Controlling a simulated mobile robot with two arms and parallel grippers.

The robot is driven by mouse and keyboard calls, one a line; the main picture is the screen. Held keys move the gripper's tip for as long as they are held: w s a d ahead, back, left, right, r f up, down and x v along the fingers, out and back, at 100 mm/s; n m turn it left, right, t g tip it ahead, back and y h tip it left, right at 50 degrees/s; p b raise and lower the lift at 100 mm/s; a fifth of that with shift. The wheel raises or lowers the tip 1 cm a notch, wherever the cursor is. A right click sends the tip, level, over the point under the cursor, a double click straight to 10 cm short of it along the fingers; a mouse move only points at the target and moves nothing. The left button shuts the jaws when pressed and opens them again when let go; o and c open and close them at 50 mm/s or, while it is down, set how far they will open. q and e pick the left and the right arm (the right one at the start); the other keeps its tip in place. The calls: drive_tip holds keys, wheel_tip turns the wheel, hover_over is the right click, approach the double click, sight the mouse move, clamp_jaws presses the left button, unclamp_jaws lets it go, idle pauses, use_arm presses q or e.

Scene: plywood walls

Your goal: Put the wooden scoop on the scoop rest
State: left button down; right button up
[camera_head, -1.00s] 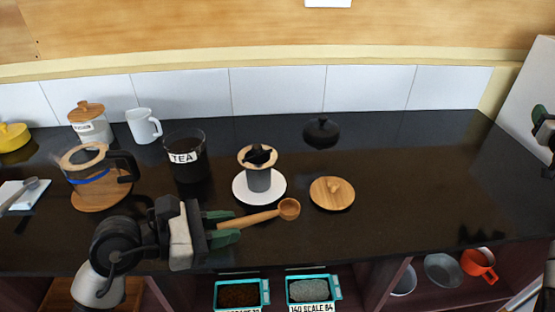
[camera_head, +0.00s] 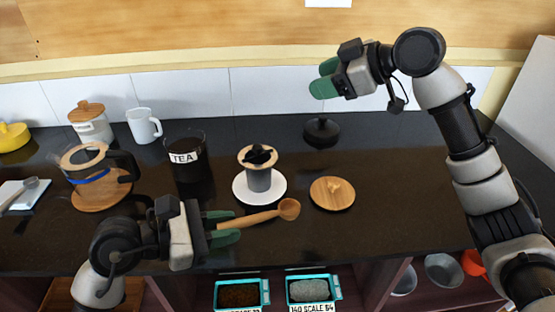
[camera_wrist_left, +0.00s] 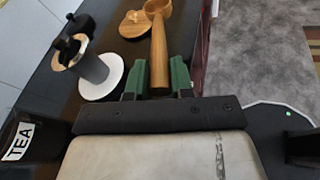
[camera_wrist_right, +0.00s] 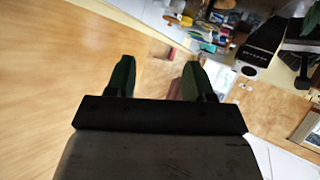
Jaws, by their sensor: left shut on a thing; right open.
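The wooden scoop (camera_head: 262,216) is held by its handle in my left gripper (camera_head: 226,229), above the front part of the dark counter, with its bowl pointing right. In the left wrist view the scoop (camera_wrist_left: 159,52) sticks out between the green fingers (camera_wrist_left: 157,78). My right gripper (camera_head: 322,79) is raised in front of the back wall, open and empty; its parted fingers also show in the right wrist view (camera_wrist_right: 154,78). A flat white piece (camera_head: 14,200) with a grey spoon on it lies at far left; I cannot tell whether it is the scoop rest.
A dripper on a white saucer (camera_head: 243,196), a round wooden lid (camera_head: 347,199) and a black lid (camera_head: 321,128) stand behind the scoop. A TEA jar (camera_head: 186,168), glass pot (camera_head: 92,166) and mug (camera_head: 143,126) are left. The counter's right side (camera_head: 405,180) is clear.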

drive_tip(key=s+a+f+n+g+h, duration=0.15)
drive_tip(key=s+a+n+g, duration=0.25)
drive_tip(key=s+a, duration=0.4)
drive_tip(key=n+g+h, duration=0.2)
drive_tip(key=n+h, duration=0.2)
drive_tip(key=h, duration=0.1)
approach(259, 219)
drive_tip(key=shift+h, duration=0.25)
drive_tip(key=x, duration=0.9)
drive_tip(key=shift+w+a+f, duration=0.15)
drive_tip(key=shift+w+a, duration=0.25)
drive_tip(key=shift+a, duration=0.1)
drive_tip(key=shift+c, duration=0.2)
drive_tip(key=c, duration=0.9)
use_arm(q)
drive_tip(key=c, duration=0.9)
unclamp_jaws()
use_arm(e)
clamp_jaws()
